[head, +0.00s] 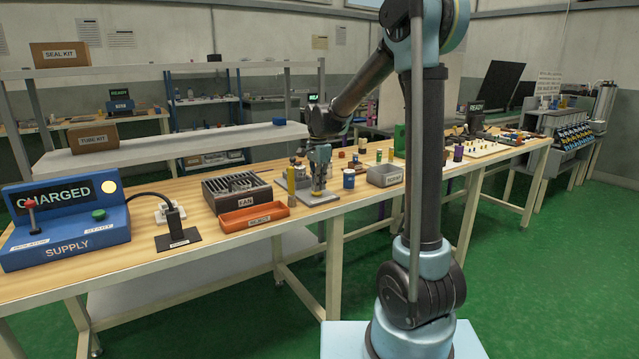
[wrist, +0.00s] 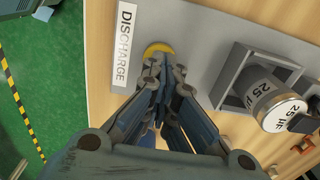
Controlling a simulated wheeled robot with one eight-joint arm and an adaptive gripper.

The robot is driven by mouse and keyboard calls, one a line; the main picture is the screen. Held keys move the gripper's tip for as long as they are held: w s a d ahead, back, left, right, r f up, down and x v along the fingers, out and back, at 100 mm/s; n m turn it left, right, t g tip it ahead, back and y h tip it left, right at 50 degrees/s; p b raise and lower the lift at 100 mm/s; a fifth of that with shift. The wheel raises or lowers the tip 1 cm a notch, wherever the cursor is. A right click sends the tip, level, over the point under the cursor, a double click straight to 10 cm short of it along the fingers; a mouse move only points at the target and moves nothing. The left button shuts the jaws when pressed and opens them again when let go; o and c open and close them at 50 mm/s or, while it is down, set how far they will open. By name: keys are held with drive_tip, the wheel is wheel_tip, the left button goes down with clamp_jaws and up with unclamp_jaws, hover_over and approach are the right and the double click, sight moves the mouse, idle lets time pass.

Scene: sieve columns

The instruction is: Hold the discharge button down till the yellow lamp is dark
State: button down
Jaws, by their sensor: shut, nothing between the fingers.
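The discharge button is a round yellow button (wrist: 157,48) beside the DISCHARGE label (wrist: 124,45) on a grey plate (wrist: 195,25) in the wrist view. My gripper (wrist: 158,62) is shut and empty, its fingertips over the button and hiding part of it. I cannot tell whether they touch it or how far it is pressed. In the head view my gripper (head: 319,190) points down at the plate on the bench. The yellow lamp (head: 109,187) on the blue SUPPLY box (head: 70,238) is lit pale yellow, beside a display reading CHARGED (head: 52,194).
A capacitor marked 25 µF (wrist: 268,98) sits in a grey holder right of the button. An orange tray (head: 254,217), a FAN box (head: 238,190) and a yellow cylinder (head: 291,181) stand left of my gripper; a grey bin (head: 385,176) is right.

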drive_tip(key=shift+s+a+f, duration=0.1)
drive_tip(key=shift+s+f, duration=0.05)
drive_tip(key=shift+s, duration=0.1)
drive_tip(key=shift+w+f, duration=0.15)
drive_tip(key=shift+w, duration=0.15)
idle(0.7)
drive_tip(key=shift+w+r, duration=0.15)
drive_tip(key=shift+r, duration=0.15)
drive_tip(key=shift+w+r, duration=0.5)
drive_tip(key=shift+w, duration=0.35)
wheel_tip(320, 180, up, 13)
drive_tip(key=s, duration=0.1)
drive_tip(key=shift+s, duration=0.4)
drive_tip(key=shift+f, duration=0.1)
